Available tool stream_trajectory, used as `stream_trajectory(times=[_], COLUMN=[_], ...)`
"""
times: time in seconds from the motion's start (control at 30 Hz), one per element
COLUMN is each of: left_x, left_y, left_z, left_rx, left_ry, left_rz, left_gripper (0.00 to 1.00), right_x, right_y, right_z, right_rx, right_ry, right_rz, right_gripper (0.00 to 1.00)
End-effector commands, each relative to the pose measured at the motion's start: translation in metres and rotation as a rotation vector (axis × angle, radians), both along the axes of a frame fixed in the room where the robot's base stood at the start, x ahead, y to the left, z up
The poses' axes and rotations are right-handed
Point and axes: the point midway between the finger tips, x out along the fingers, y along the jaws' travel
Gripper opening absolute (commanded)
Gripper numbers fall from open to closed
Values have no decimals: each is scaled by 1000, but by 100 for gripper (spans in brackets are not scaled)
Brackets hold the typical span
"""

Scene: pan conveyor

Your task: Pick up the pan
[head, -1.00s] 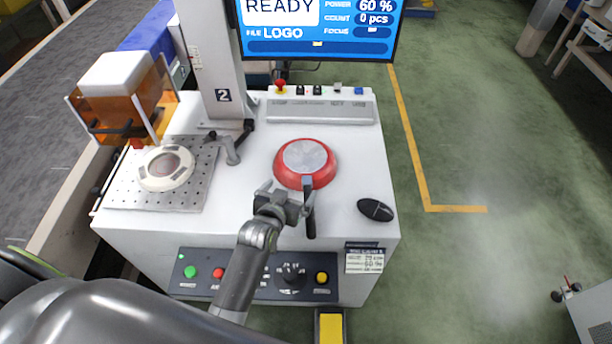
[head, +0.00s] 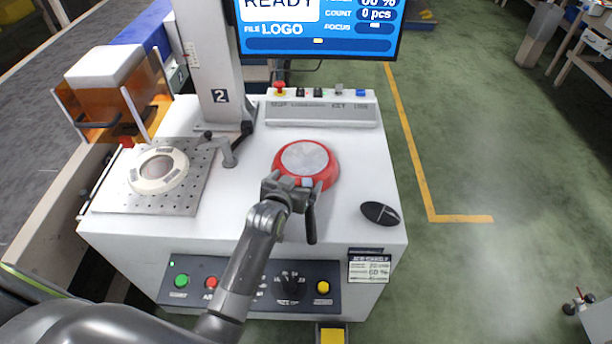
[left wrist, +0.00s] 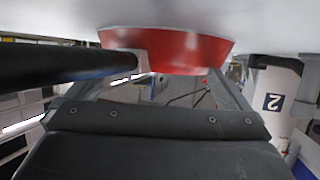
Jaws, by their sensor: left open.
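The pan (head: 305,160) lies bottom up on the white machine table, its red side and grey base disc showing. Its black handle (head: 312,222) points toward the table's front edge. My left gripper (head: 290,186) is open at the near rim of the pan, where the handle starts, and hides part of the joint. I cannot tell whether the handle lies between the fingers. In the left wrist view the red pan (left wrist: 185,50) is close at the top, and the handle (left wrist: 70,68) comes in from the left. My right gripper is not in view.
The white machine table (head: 240,225) has a black mouse-like device (head: 380,213) at right. A perforated plate (head: 110,195) with a round white fixture (head: 158,170) is at left. A grey column (head: 215,70) and a screen (head: 320,30) stand behind. Buttons (head: 250,285) line the front.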

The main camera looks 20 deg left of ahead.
Motion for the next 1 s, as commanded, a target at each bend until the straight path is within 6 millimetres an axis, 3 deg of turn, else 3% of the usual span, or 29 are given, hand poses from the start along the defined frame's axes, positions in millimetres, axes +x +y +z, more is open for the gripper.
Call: stream_trajectory(times=[0.2, 0.9, 1.0], left_x=[0, 0, 0], left_y=[0, 0, 0], left_z=[1, 0, 0], left_rx=[0, 0, 0], left_ry=[0, 0, 0], left_rz=[0, 0, 0], left_gripper=[97, 6, 0], right_x=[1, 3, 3], right_y=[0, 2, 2], right_z=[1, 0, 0], right_rx=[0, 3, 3], right_ry=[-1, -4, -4], right_rz=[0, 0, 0], right_gripper=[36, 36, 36])
